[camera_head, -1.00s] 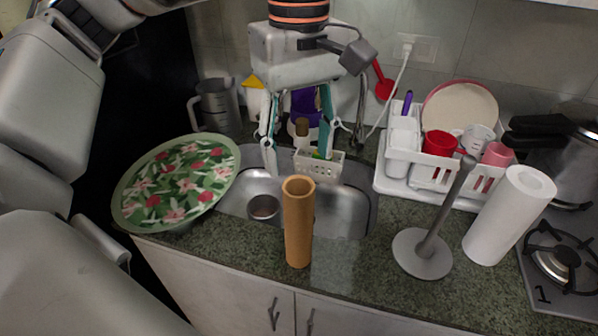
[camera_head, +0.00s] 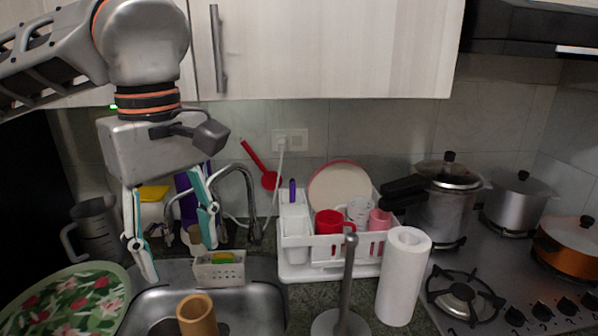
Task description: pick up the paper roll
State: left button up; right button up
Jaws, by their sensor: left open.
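A white paper roll (camera_head: 403,277) stands on the counter at the right, beside the stove. A grey metal roll stand (camera_head: 347,290) with an upright rod is just left of it, apart from the roll. A brown tube (camera_head: 196,316) stands at the bottom of the view, its lower part cut off. My left gripper (camera_head: 180,262) points down over the sink area, open with nothing between its fingers. It is well to the left of the paper roll. My right gripper is not in view.
A white dish rack (camera_head: 300,268) with cups and a plate stands behind the stand. The sink (camera_head: 258,298), faucet (camera_head: 250,190) and floral tray (camera_head: 75,305) are at the left. The stove (camera_head: 500,290) holds several pots. Cabinets (camera_head: 330,50) hang above.

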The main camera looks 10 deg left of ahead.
aim_at(406, 252)
jog(key=k, duration=1)
